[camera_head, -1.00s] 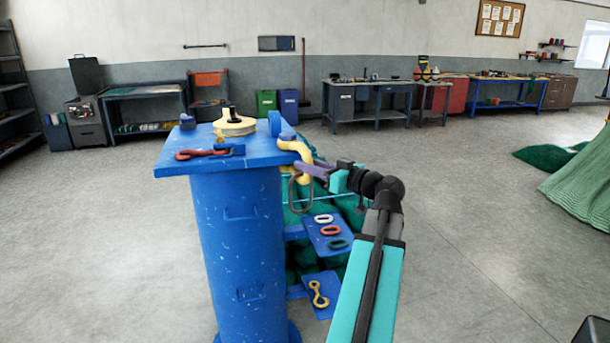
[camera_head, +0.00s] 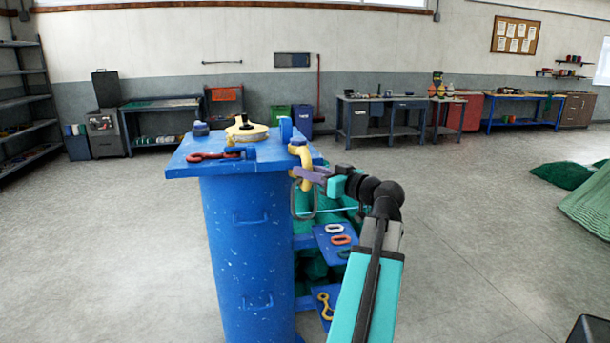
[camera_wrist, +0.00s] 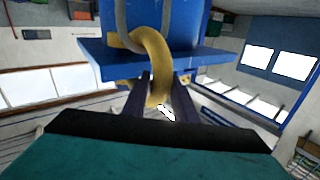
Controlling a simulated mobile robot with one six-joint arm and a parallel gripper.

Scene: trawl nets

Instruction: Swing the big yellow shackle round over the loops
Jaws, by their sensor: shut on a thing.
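The big yellow shackle (camera_head: 304,162) hangs at the right edge of the blue post's top plate (camera_head: 190,170), curving down from a blue lug. My gripper (camera_head: 314,176) reaches it from the right, with its purple fingers shut on it. In the wrist view the yellow curve (camera_wrist: 152,58) runs down between the two dark fingers (camera_wrist: 160,95). A grey loop (camera_head: 293,203) hangs beside the shackle, below the plate; it also shows in the wrist view (camera_wrist: 121,28). Whether the shackle passes through this loop I cannot tell.
A red shackle (camera_head: 208,157) and a yellow disc (camera_head: 246,133) lie on the plate. White (camera_head: 334,229), red (camera_head: 341,240) and dark links lie on a lower blue shelf, with a small yellow shackle (camera_head: 325,304) below. Green netting stands behind.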

